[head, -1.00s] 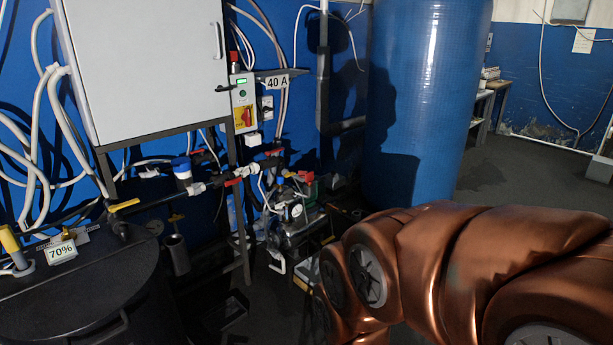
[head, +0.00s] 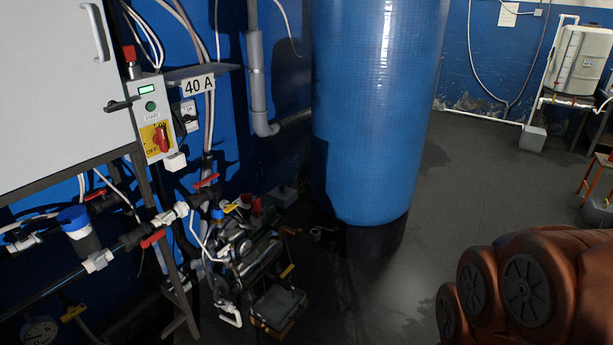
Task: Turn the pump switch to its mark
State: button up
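A grey control box (head: 150,115) beside the white cabinet carries a red rotary switch (head: 162,138) on a yellow plate with OFF lettering. The red handle stands close to upright, slightly tilted. Just right of the box is a small grey switch box (head: 187,116) with a dark knob and a label. I cannot tell for sure which of the two is the pump switch, nor read a target mark. My copper-coloured arm shows at the bottom right, well away from both; my gripper is not in view.
A "40 A" sign (head: 198,86) hangs right of the control box. Pipes with red-handled valves (head: 205,181) and a pump assembly (head: 245,255) stand below. A large blue tank (head: 375,110) stands behind. The floor right of the tank (head: 480,170) is clear.

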aim_at(246, 198)
jog(key=z, duration=0.15)
jog(key=i, duration=1.4)
jog(key=u, duration=0.85)
jog(key=i, duration=0.85)
jog(key=u, duration=1.2)
jog(key=i, duration=0.25)
jog(key=u, duration=0.15)
